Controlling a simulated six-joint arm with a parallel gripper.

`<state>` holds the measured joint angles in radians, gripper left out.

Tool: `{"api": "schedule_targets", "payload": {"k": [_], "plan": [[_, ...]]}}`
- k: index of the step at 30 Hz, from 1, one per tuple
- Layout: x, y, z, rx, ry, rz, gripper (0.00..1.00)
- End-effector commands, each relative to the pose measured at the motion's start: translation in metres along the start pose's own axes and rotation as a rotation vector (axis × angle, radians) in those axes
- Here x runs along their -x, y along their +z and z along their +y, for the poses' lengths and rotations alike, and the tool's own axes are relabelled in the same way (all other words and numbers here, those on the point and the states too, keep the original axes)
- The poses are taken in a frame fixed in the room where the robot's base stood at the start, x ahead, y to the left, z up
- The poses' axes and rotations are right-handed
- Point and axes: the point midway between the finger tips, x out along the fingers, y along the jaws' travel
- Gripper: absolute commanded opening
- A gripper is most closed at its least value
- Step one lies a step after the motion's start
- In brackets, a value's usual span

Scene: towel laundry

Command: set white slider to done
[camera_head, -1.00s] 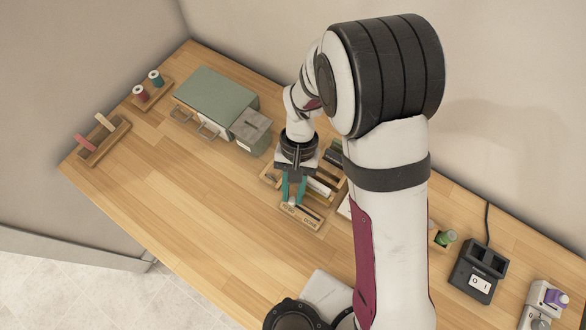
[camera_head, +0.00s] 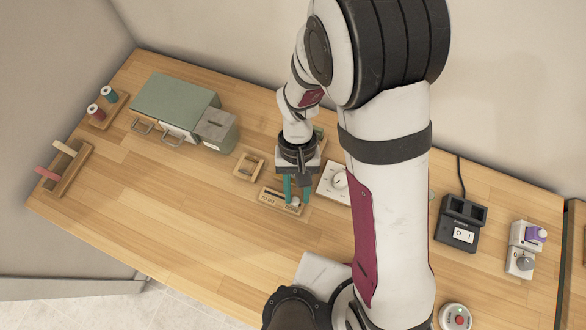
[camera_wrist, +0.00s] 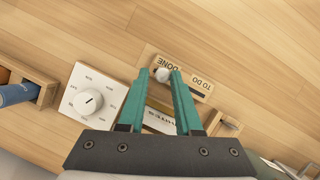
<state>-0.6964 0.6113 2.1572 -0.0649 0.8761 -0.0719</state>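The slider board (camera_head: 270,199) is a small wooden block on the table, marked TO DO at its left and DONE at its right in the head view. Its white slider knob (camera_head: 294,202) sits at the DONE end of the slot. In the wrist view the knob (camera_wrist: 162,75) is between the teal fingertips, close to the right finger, with a gap to the left one. My gripper (camera_head: 297,197) is open around the knob, pointing down at the board; it also shows in the wrist view (camera_wrist: 160,71). Whether the right finger touches the knob I cannot tell.
A white dial panel (camera_head: 331,184) stands close right of the gripper. A small wooden holder (camera_head: 249,167) is behind-left. A green-lidded box (camera_head: 175,104), spool rack (camera_head: 107,108) and peg rack (camera_head: 66,172) are at left. A black switch box (camera_head: 460,222) stands right. The front-left table is clear.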

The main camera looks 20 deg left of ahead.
Motion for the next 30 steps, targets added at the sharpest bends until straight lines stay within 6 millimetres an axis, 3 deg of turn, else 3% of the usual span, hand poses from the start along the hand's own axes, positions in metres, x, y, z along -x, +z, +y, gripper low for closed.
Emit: {"api": "schedule_targets", "payload": {"k": [1, 4, 13, 16, 20, 27, 30], "plan": [[-0.001, 0.001, 0.002, -0.001, 0.002, -0.004, 0.35], [-0.001, 0.001, 0.001, -0.002, 0.001, -0.005, 0.53], [0.0, 0.001, 0.0, -0.002, 0.0, -0.004, 0.53], [0.01, 0.0, 0.0, -0.003, -0.002, -0.002, 0.53], [0.042, -0.001, 0.0, -0.003, -0.003, 0.003, 0.53], [0.118, -0.001, 0.0, -0.003, -0.001, 0.002, 0.53], [0.139, -0.001, 0.0, -0.003, -0.001, 0.0, 0.53]]}}
